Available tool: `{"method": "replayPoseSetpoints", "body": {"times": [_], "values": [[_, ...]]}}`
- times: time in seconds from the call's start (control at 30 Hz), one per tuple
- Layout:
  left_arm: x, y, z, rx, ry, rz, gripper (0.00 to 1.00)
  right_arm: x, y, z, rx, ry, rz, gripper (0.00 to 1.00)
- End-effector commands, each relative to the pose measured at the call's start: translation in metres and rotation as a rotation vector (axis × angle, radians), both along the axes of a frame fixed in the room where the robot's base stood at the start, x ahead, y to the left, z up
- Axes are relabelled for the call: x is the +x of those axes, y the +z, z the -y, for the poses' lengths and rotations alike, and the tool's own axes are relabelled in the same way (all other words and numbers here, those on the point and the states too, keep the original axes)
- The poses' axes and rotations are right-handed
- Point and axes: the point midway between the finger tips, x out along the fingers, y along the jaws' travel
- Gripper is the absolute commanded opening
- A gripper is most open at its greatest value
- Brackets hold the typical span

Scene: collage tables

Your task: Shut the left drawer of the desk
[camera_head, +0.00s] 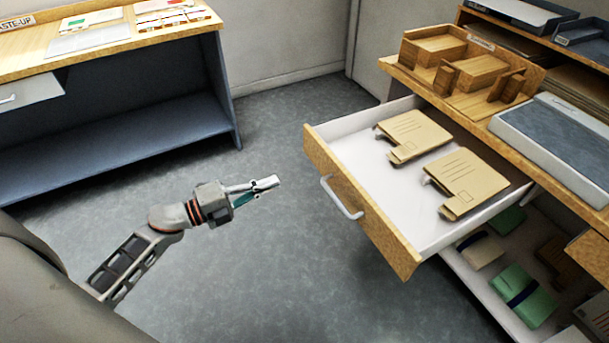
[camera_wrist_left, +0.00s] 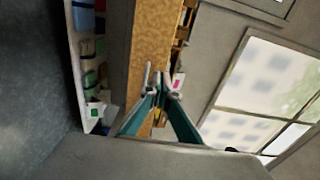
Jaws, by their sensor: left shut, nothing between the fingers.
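The desk's left drawer (camera_head: 350,226) stands pulled far out, with a wooden front and a pale handle (camera_head: 342,198). Two tan folders (camera_head: 413,134) lie inside it. My left gripper (camera_head: 268,186) is shut and empty, in the air to the left of the drawer front and apart from it. In the left wrist view the gripper's fingertips (camera_wrist_left: 163,86) point toward the wooden drawer front (camera_wrist_left: 150,45), and they overlap the handle area there. My right gripper is not in view.
The desk top carries a wooden organizer (camera_head: 465,68) and a grey tray (camera_head: 560,135). Another table (camera_head: 110,110) stands at the left. The grey floor (camera_head: 270,270) between them is clear.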

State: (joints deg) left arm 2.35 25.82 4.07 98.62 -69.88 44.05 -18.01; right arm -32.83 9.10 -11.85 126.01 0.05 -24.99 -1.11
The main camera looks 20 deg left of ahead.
Motion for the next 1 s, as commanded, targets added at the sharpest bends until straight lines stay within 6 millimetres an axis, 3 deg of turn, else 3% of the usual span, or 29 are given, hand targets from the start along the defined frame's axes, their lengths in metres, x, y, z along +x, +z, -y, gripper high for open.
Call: {"method": "replayPoseSetpoints", "body": {"times": [0.23, 0.7, 1.0], "values": [[0.020, 0.002, 0.014, 0.005, -0.004, 0.007, 0.00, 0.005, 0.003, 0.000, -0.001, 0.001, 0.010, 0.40], [0.089, 0.000, 0.069, 0.002, -0.003, 0.003, 0.00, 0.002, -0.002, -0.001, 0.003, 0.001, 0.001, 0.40], [0.109, 0.000, 0.085, 0.004, -0.002, 0.001, 0.00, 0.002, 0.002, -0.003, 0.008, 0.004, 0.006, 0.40]]}}
